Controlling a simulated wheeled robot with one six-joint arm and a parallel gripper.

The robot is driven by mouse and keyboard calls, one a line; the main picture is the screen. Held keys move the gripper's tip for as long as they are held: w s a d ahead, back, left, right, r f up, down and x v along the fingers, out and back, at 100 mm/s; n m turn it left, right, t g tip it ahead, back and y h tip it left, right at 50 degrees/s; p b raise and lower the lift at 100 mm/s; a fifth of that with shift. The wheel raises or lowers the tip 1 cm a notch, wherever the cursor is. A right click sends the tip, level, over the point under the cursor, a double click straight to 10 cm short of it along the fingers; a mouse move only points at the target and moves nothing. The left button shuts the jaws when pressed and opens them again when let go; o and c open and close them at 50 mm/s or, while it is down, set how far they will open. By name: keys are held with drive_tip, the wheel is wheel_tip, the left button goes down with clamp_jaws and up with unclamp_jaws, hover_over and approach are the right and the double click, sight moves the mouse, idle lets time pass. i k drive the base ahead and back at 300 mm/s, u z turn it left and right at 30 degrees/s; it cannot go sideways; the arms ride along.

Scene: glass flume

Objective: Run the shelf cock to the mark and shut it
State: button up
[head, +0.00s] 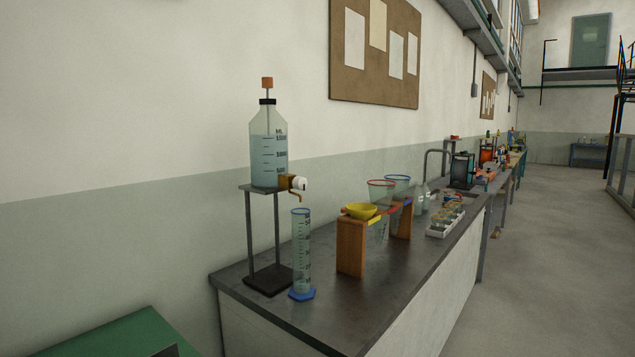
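A clear bottle of pale blue liquid (268,158) with black graduations stands on a small raised shelf (262,188) on a dark stand. A graduated cylinder (302,250) with a blue foot stands upright on the bench under the spout. I cannot make out any liquid in it, nor which line is the mark. I cannot tell whether the cock is open. My gripper is not in view.
The dark bench (260,310) runs away to the right. A wooden rack (351,247) with a yellow funnel (360,211) and glass cones stands right of the cylinder. A white tray of jars (445,223) lies beyond. A green surface (125,335) is at lower left. The floor at right is clear.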

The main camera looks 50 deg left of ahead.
sight(299, 184)
drive_tip(key=u, duration=0.3)
drive_tip(key=i, duration=0.7)
drive_tip(key=u, duration=0.95)
drive_tip(key=i, duration=0.5)
drive_tip(key=u, duration=0.45)
